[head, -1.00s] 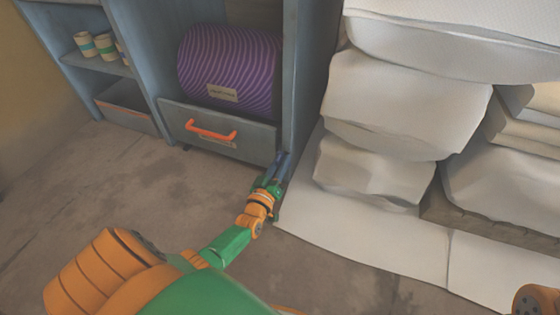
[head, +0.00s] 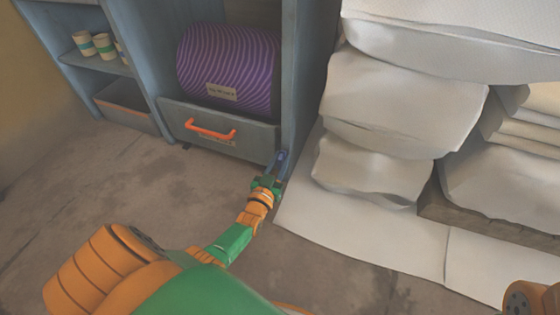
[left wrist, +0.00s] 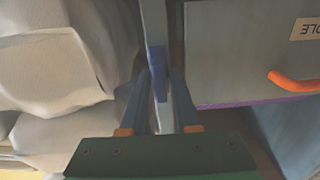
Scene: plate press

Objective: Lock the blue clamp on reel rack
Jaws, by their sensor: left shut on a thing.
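The reel rack (head: 302,80) is a grey-blue cabinet with a purple reel (head: 228,65) inside and a drawer front below it. The blue clamp (left wrist: 158,65) sits on the rack's narrow upright post, low beside the drawer, in the left wrist view. My left gripper (left wrist: 158,98) has its dark fingers on both sides of the clamp and is shut on it. In the head view the left gripper (head: 278,168) is at the post's lower right corner and largely covers the clamp. My right gripper is out of view.
An orange handle (head: 211,129) sticks out of the drawer front (head: 245,143). Stacked white sacks (head: 400,105) stand close to the right of the gripper, above a pale sheet (head: 350,225) on the floor. Small cups (head: 84,43) stand on the left shelf. The floor at left is clear.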

